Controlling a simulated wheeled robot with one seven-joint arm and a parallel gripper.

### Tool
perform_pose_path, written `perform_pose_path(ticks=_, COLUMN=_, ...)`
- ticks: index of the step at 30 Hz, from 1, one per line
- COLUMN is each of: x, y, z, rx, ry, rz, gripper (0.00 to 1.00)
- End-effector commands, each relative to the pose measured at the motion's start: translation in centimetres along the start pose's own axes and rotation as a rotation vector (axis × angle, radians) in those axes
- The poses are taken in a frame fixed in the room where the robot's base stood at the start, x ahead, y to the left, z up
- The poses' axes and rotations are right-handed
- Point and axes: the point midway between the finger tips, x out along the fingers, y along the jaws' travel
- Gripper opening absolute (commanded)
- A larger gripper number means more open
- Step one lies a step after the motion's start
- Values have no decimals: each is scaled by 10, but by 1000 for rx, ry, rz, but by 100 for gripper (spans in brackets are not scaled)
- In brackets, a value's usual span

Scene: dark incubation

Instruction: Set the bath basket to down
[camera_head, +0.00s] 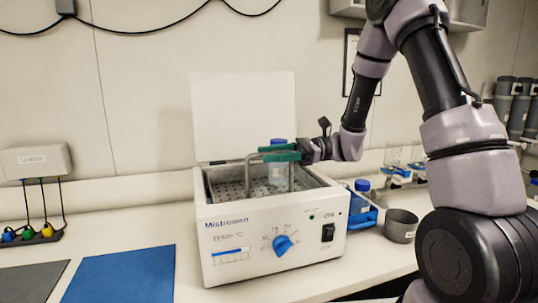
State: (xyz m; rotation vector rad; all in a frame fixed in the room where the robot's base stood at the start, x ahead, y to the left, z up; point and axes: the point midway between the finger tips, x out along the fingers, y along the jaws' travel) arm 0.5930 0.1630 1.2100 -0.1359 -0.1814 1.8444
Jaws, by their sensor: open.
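The white water bath (270,240) stands on the bench with its lid (243,115) raised. Its perforated metal basket (228,189) shows inside the open top, with a grey handle (248,176) rising above the rim. I cannot tell the basket's exact height in the bath. A clear bottle with a blue cap (278,142) stands in the basket, partly hidden by my gripper. My gripper (277,152), with green fingers, reaches in from the right at the top bar of the handle. It is open; whether the fingers touch the bar cannot be told.
The bath front has a blue dial (283,244) and a black switch (328,232). At its right are a blue rack (362,216) with a blue-capped bottle and a grey cup (401,226).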

Motion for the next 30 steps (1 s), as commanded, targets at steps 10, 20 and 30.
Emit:
perform_pose_path(ticks=10, x=7, y=0, z=0, rx=0, ry=1, rz=0, gripper=45)
perform_pose_path(ticks=20, x=7, y=0, z=0, rx=-1, ry=1, rz=0, gripper=0)
perform_pose_path(ticks=30, x=7, y=0, z=0, rx=0, ry=1, rz=0, gripper=0)
